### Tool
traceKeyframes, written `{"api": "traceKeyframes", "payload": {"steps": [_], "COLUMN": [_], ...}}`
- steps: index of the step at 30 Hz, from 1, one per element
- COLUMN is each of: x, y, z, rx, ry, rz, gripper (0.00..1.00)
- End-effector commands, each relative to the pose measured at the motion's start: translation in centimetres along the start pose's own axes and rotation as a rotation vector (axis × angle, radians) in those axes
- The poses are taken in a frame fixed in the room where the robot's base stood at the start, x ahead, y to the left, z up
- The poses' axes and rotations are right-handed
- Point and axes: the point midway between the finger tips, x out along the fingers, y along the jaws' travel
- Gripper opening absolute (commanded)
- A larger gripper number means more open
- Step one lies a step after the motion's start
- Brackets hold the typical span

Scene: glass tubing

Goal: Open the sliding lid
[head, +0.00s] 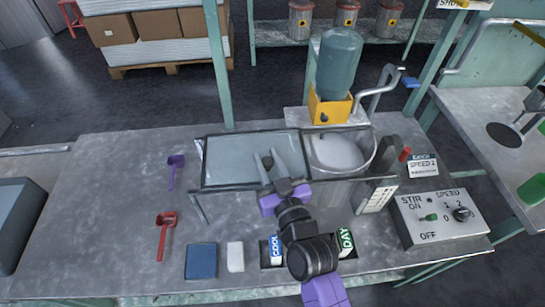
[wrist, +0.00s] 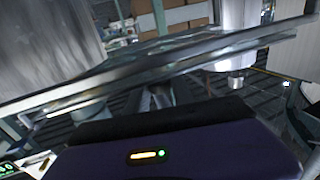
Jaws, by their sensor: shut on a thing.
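The sliding lid (head: 235,155) is a pale glassy panel in a dark frame. It lies flat to the left of a round steel vat (head: 345,150), and the vat's mouth shows uncovered to the right of the panel. My gripper (head: 268,160) reaches over the front right part of the lid and is shut on it, though the exact contact is hard to see. In the wrist view, long metal bars of the lid frame (wrist: 170,60) cross close in front of my gripper (wrist: 155,100). The gripped part is mostly hidden there.
A water jug on a yellow base (head: 330,105) stands behind the vat. A control box (head: 440,217) is at the right. A purple scoop (head: 175,170), a red scoop (head: 165,230), a blue block (head: 201,261) and a white block (head: 236,257) lie on the left and front bench.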

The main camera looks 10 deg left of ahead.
Motion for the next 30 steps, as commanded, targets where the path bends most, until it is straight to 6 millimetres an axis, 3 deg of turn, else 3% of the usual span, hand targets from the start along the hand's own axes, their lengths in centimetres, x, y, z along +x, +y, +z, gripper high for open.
{"api": "traceKeyframes", "payload": {"steps": [14, 15, 18, 30], "x": [0.09, 0.09, 0.09, -0.52], "y": [-0.52, -0.51, -0.49, -0.40], "z": [0.07, 0.07, 0.07, 0.15], "rx": [0.001, 0.001, 0.001, 0.000], "ry": [-0.001, -0.001, 0.000, 0.000], "rz": [-0.002, -0.002, -0.002, 0.000], "gripper": [0.00, 0.32, 0.50, 0.50]}}
